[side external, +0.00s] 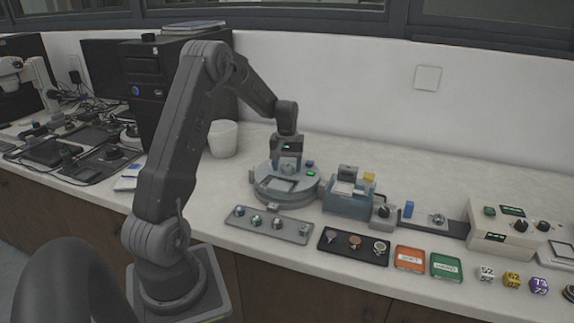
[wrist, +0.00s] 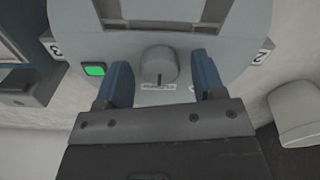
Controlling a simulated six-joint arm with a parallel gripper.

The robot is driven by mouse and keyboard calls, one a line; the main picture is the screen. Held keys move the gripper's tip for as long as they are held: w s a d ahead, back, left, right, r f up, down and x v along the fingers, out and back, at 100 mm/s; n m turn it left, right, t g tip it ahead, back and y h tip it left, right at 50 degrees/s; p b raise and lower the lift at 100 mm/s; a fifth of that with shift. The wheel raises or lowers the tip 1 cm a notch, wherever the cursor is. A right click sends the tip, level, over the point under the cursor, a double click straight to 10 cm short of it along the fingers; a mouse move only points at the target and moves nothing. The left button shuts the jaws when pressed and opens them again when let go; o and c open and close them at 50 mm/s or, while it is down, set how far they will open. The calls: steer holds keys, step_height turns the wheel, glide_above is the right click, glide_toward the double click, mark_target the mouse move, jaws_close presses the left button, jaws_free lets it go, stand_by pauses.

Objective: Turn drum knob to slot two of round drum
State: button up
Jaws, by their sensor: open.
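The round drum (side external: 285,197) is a grey disc-shaped unit on the counter, and its top fills the upper part of the wrist view (wrist: 220,65). The drum knob (wrist: 158,66) is a grey round knob with a dark pointer mark toward a small label below it. My gripper (wrist: 160,75) is open, with one blue-grey finger on each side of the knob and visible gaps between. In the side view my gripper (side external: 286,162) is over the drum and hides the knob. Number tabs stick out from the drum rim; the right one (wrist: 262,56) seems to read 2.
A lit green square (wrist: 94,69) is left of the knob. A blue-grey press block (side external: 348,200) stands right of the drum. A grey tray (side external: 268,226) and a black tray (side external: 353,245) lie in front. A white bin (side external: 223,139) stands behind left.

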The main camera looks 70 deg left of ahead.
steer(key=shift+c, duration=0.3)
jaws_close()
stand_by(0.4)
steer(key=n, duration=0.4)
steer(key=shift+n, duration=0.4)
steer(key=n, duration=0.4)
steer(key=shift+n, duration=0.3)
steer(key=n, duration=0.4)
steer(key=shift+n, duration=2.1)
steer(key=shift+r, duration=0.1)
